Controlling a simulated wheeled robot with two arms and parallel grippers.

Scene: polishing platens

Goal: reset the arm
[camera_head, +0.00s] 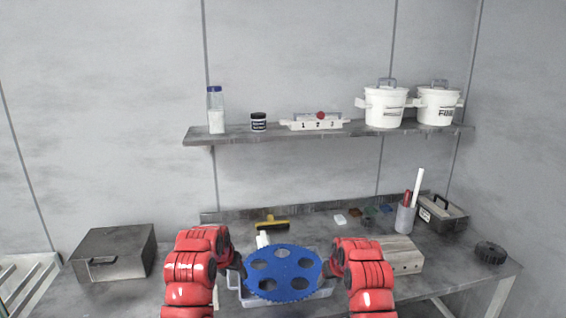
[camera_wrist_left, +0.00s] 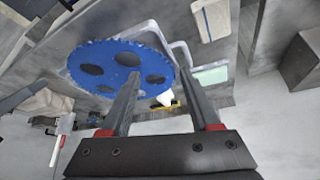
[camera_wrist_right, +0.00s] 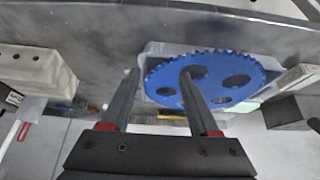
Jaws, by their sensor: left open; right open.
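A blue toothed disc (camera_head: 283,272) with several round holes lies over a pale tray (camera_head: 318,295) at the front of the workbench. My left gripper (camera_head: 240,266) is open at the disc's left edge, and my right gripper (camera_head: 328,266) is open at its right edge. In the left wrist view, one finger of the left gripper (camera_wrist_left: 162,78) overlaps the disc (camera_wrist_left: 116,73). In the right wrist view, one finger of the right gripper (camera_wrist_right: 160,78) overlaps the disc (camera_wrist_right: 211,86). I cannot tell whether the fingers touch it.
A grey metal box (camera_head: 115,255) stands left, and a pale block (camera_head: 405,258) stands right of my right arm. A yellow-handled scraper (camera_head: 272,225), a holder cup (camera_head: 405,218), a toolbox (camera_head: 443,213) and a black gear (camera_head: 490,252) lie behind. A shelf (camera_head: 290,135) holds white pots.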

